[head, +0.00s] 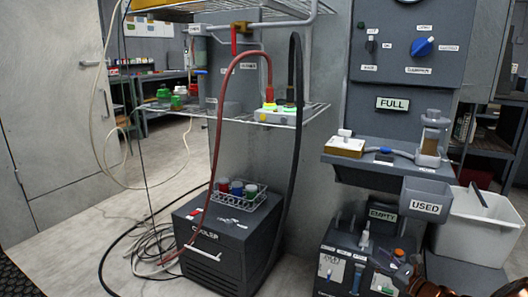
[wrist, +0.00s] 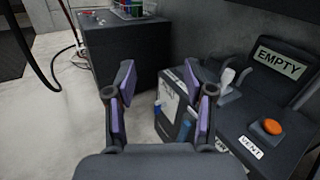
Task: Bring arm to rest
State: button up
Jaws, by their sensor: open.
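My gripper (wrist: 162,82) is open and empty in the wrist view, its two purple-padded fingers spread apart. Between and beyond the fingers are bare floor and the side of a dark unit with a white panel. To its right is the dark top of that unit, with an orange button (wrist: 271,127) labelled VENT and a pale lever (wrist: 227,79).
A dark cooler box (head: 222,241) with a wire rack of coloured-lid jars stands on the floor. Red and black hoses hang from the wire shelf (head: 290,113). A ledge (head: 365,157), the USED bin (head: 425,200) and a white bin (head: 485,226) stand at right. Cables lie on the left floor.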

jog(key=s+a+r+n+g+y+p, duration=0.1)
jog(key=a+r+n+g+y+p, duration=0.3)
jog(key=a+r, duration=0.75)
jog(key=s+a+r+n+g+p, duration=1.1)
jog(key=s+a+r+n, duration=0.2)
jog(key=s+a+r, duration=0.65)
jog(key=s+a+r+n+g+h+p, duration=0.1)
jog(key=s+r+n+g+h+p, duration=0.15)
jog(key=s+r+n+p, duration=0.4)
jog(key=s+a+r+n+g+h+p, duration=0.1)
jog(key=s+r+h+p, duration=0.25)
jog(key=s, duration=0.65)
jog(key=s+d+r+n+h+p, duration=0.2)
jog(key=s+d+r+h+p, duration=0.1)
jog(key=s+d+h+p, duration=0.1)
jog(key=s+d+r+n+t+h+p, duration=0.1)
jog(key=s+d+r+n+h+p, duration=0.1)
jog(key=s+d+p, duration=0.4)
jog(key=s+d+r+h, duration=0.1)
jog(key=s+d+r, duration=0.1)
jog(key=d, duration=0.1)
jog(key=shift+s+d+r+h+p, duration=0.15)
jog(key=shift+d+r+h+p, duration=0.1)
jog(key=shift+h+p, duration=0.15)
jog(key=shift+a, duration=0.1)
